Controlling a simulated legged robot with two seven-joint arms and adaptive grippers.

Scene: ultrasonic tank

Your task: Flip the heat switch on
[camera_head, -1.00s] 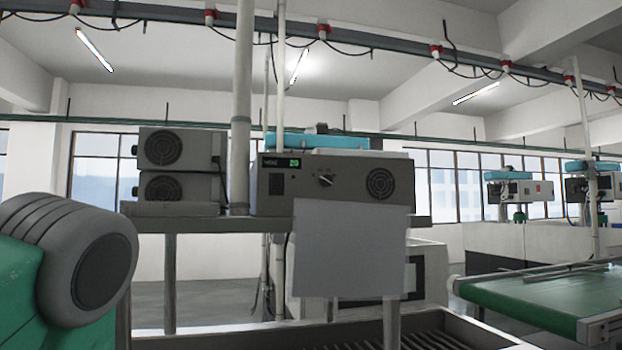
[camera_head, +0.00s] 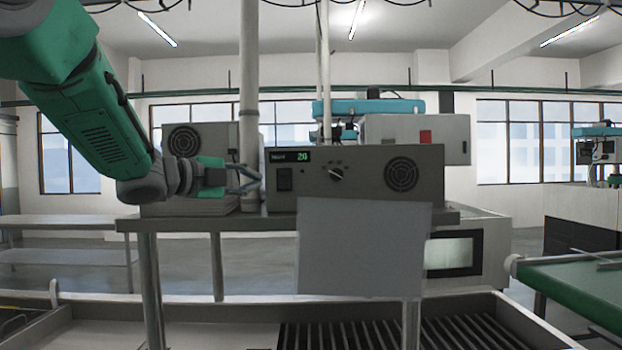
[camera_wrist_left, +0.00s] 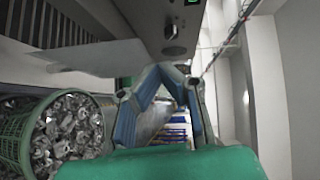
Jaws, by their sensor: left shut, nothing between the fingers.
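The grey control box (camera_head: 355,178) stands on a raised shelf in the head view. Which rocker is the heat switch is not readable. My right gripper is not in view.
A white panel (camera_head: 362,248) hangs below the box. A second grey unit with a fan (camera_head: 183,140) stands behind my left gripper. A vertical pipe (camera_head: 249,90) rises beside the box. A green basket (camera_wrist_left: 15,145) of metal parts shows in the wrist view.

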